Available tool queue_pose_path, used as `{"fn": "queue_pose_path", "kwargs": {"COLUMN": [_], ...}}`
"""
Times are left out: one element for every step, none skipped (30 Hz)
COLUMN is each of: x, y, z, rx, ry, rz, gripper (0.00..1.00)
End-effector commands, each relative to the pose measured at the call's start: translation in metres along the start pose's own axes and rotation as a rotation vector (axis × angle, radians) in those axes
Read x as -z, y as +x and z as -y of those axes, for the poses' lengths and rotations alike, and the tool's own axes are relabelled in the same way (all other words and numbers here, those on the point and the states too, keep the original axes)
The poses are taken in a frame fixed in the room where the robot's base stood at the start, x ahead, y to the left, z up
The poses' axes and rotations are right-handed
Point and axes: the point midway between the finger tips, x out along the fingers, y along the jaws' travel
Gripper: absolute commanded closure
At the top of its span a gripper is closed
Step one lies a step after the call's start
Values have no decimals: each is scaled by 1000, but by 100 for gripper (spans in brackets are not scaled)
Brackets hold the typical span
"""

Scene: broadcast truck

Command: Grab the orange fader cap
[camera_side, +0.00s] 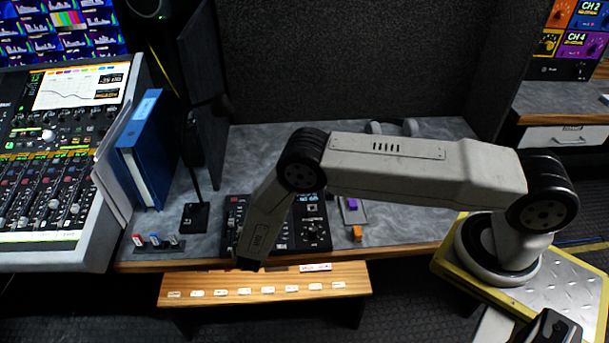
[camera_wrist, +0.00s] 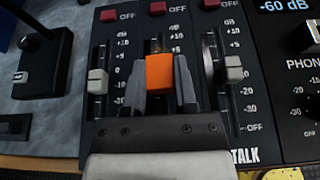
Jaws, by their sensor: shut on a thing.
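The orange fader cap (camera_wrist: 159,72) is in the middle slot of a black fader panel (camera_wrist: 127,42) in the wrist view. My gripper (camera_wrist: 160,82) has a grey finger on each side of the cap and is shut on it. The cap appears to be still at its slot. In the side view my gripper (camera_side: 248,264) reaches down at the left part of the black mixer (camera_side: 313,228), and my arm hides the cap there.
Pale fader caps stand left (camera_wrist: 97,80) and right (camera_wrist: 233,69) of the orange one. Red buttons (camera_wrist: 158,8) line the panel above. In the side view, a small orange block (camera_side: 357,233) and a purple one (camera_side: 352,204) sit right of the mixer. A blue binder (camera_side: 147,150) stands at left.

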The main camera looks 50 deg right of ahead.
Motion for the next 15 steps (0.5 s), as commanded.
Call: {"fn": "queue_pose_path", "kwargs": {"x": [-2,-4,-6,-8,-9,-12,-15,-18,-22,-25,-28,-30,-32,-33,-36], "y": [-1,-1,-2,-3,-4,-5,-6,-7,-9,-10,-11,-14,-17,-19,-22], "z": [0,0,0,0,0,0,-1,-1,-1,-1,0,2,4,6,8], "rx": [0,0,0,0,0,-1,-1,-1,-1,-1,-1,-1,-1,-1,-1], "ry": [1,1,1,1,1,1,1,1,2,2,2,-1,-1,-1,0], "rz": [1,1,1,1,1,1,2,2,2,2,2,2,2,2,2], "gripper": [100,100,100,100,100,100,100,100,100,100,100,100,100,100,100]}}
